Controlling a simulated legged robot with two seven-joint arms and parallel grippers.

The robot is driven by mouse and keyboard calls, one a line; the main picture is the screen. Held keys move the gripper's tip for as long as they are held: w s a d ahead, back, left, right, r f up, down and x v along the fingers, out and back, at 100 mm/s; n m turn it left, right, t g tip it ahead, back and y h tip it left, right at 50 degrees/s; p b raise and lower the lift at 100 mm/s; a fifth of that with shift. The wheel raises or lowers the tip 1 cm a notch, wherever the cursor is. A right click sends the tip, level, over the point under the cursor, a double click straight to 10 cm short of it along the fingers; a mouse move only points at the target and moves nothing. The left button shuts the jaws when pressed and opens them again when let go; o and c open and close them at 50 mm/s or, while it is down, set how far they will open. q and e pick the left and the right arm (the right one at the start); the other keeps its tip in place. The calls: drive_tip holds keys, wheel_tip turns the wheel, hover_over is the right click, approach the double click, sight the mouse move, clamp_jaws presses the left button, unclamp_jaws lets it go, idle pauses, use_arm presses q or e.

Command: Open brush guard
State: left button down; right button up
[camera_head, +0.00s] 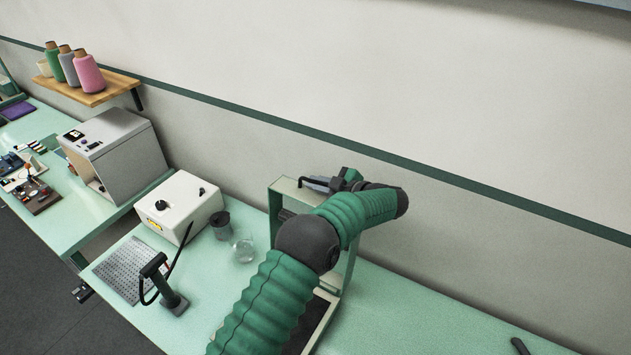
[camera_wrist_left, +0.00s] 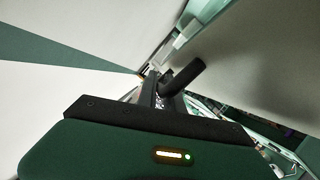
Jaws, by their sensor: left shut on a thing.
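A pale green upright frame (camera_head: 283,190) stands on the bench, partly hidden behind my left arm. My left gripper (camera_head: 318,184) is at the top of this frame. In the left wrist view its jaws (camera_wrist_left: 168,92) are shut at a dark round bar (camera_wrist_left: 186,77), which looks like the brush guard's handle. The bar sticks out up and to the right from between the fingers. I cannot clearly make out the guard panel or how far it is open. My right gripper is not in view.
The bench (camera_head: 420,315) is mostly clear on the right.

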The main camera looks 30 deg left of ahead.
use_arm(q)
drive_tip(key=shift+s+f, duration=0.15)
drive_tip(key=c, duration=1.8)
unclamp_jaws()
drive_tip(key=o, duration=0.3)
drive_tip(key=shift+d, duration=0.1)
drive_tip(key=b+v, duration=0.1)
drive_tip(key=v, duration=0.1)
drive_tip(key=b+v, duration=0.1)
drive_tip(key=v, duration=0.2)
drive_tip(key=b+v, duration=0.2)
drive_tip(key=shift+d+f, duration=0.1)
drive_tip(key=shift+d, duration=0.4)
drive_tip(key=b+v, duration=0.2)
drive_tip(key=v, duration=0.7)
drive_tip(key=shift+r, duration=0.2)
drive_tip(key=shift+a, duration=0.15)
